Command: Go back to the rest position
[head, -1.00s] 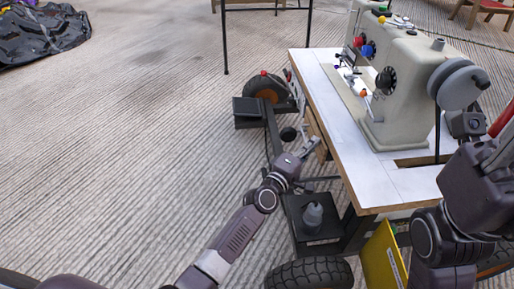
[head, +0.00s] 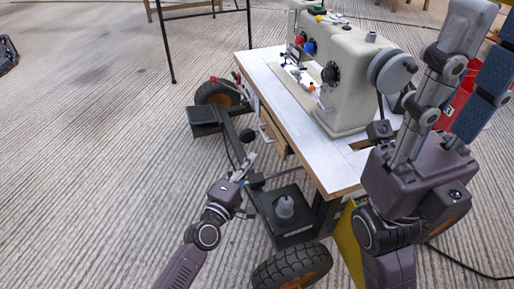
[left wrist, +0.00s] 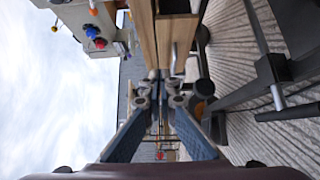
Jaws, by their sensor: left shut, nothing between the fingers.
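My left gripper (head: 246,163) is shut and empty. In the head view it hangs low, left of the sewing table's wooden front edge. In the left wrist view its blue-padded fingers meet at the tips (left wrist: 160,84), with wooden parts of the table just beyond. My right gripper (head: 486,38) points upward at the right of the head view, right of the sewing machine. Its fingers are spread apart and I see nothing held between them.
The white-topped table (head: 260,67) carries a beige sewing machine (head: 345,75). A red cylinder (head: 456,100) stands behind my right gripper.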

